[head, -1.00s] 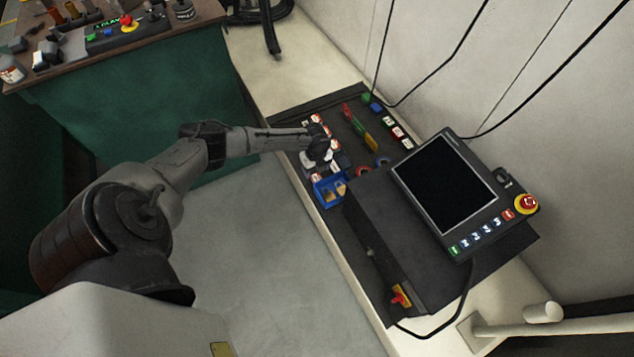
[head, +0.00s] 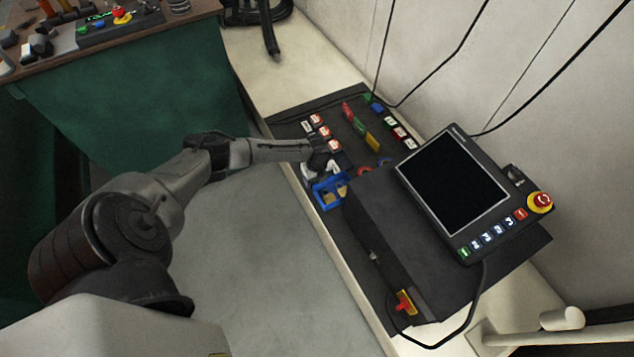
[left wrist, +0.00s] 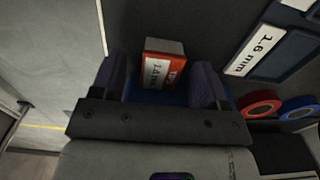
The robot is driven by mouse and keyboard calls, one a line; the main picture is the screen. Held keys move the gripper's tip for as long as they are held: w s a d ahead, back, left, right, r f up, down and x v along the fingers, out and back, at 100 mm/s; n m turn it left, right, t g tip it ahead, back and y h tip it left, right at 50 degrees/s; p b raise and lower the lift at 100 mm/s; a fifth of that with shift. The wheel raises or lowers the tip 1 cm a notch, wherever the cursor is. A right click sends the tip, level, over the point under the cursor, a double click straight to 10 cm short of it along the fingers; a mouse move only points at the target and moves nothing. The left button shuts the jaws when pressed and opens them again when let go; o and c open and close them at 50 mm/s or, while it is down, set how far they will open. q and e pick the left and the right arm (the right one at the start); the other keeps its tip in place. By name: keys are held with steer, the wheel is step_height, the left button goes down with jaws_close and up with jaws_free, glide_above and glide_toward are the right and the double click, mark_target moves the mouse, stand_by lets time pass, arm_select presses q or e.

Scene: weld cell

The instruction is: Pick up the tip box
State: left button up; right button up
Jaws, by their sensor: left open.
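A small box with a grey top and an orange-red and white label (left wrist: 163,68) shows in the left wrist view, between the fingertips of my left gripper (left wrist: 165,85). The jaws are open, with a finger on either side of the box. A blue surface lies just below the box. In the head view my left gripper (head: 318,165) is low over the dark board, at the upper edge of a blue bin (head: 328,205). It hides what lies under it there. Similar red and white boxes (head: 325,131) stand in a row just beyond it. My right gripper is not in view.
A red ring (left wrist: 259,103) and a blue ring (left wrist: 299,107) lie right of the gripper. A holder labelled 1.6 mm (left wrist: 258,52) is beyond them. A tilted screen panel (head: 453,190) stands right of the bin.

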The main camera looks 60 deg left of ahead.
arm_select(q)
steer(key=shift+c, duration=0.4)
steer(key=c, duration=1)
steer(key=shift+o, duration=0.2)
steer(key=shift+r, duration=0.1)
